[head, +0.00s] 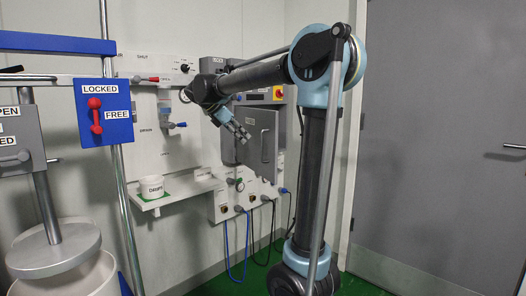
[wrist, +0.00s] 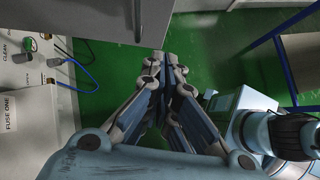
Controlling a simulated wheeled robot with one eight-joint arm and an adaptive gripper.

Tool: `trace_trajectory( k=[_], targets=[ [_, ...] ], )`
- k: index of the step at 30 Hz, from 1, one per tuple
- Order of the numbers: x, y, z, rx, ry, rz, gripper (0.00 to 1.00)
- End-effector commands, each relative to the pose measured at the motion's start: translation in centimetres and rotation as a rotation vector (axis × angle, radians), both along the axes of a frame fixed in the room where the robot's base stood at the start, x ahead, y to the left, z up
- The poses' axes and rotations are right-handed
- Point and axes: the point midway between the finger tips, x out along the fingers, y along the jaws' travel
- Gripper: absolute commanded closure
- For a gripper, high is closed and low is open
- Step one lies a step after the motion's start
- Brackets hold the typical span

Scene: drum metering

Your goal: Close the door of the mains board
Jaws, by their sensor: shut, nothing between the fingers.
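The mains board appears to be the grey box (head: 229,140) on the back wall. Its grey door (head: 258,152) stands open, swung out from the box, with a small dark handle on its face. My gripper (head: 244,134) is shut and empty, with its fingers pointing down and right near the upper left part of the door. I cannot tell whether it touches the door. In the wrist view my gripper (wrist: 166,72) points toward the green floor, and a grey panel, likely the door (wrist: 105,18), is at the upper left, apart from the fingers.
Below the box is a white socket panel (head: 222,212) with blue and black hanging cables. A shelf (head: 180,193) with a white cup (head: 151,187) is to its left. A drum (head: 75,275) and blue lock plate (head: 104,112) stand at left. A large grey door (head: 440,150) is at right.

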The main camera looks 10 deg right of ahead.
Motion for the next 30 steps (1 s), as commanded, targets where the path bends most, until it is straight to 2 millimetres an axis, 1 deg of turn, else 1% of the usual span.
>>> trace_trajectory(
  k=[1, 3, 5, 8, 14, 25, 30],
  targets=[
    [0.5, 0.6, 0.4, -0.017, 0.010, 0.020, 1.00],
    [0.9, 1.1, 0.7, -0.032, 0.022, 0.038, 1.00],
    [1.2, 1.2, 0.8, -0.039, 0.028, 0.045, 1.00],
    [1.4, 0.8, 0.4, -0.043, 0.031, 0.050, 1.00],
    [1.9, -1.2, -1.6, -0.043, 0.030, 0.047, 1.00],
    [3.3, -5.6, -6.2, -0.041, 0.029, 0.045, 1.00],
    [3.9, -7.7, -6.2, -0.041, 0.029, 0.045, 1.00]
  ],
)
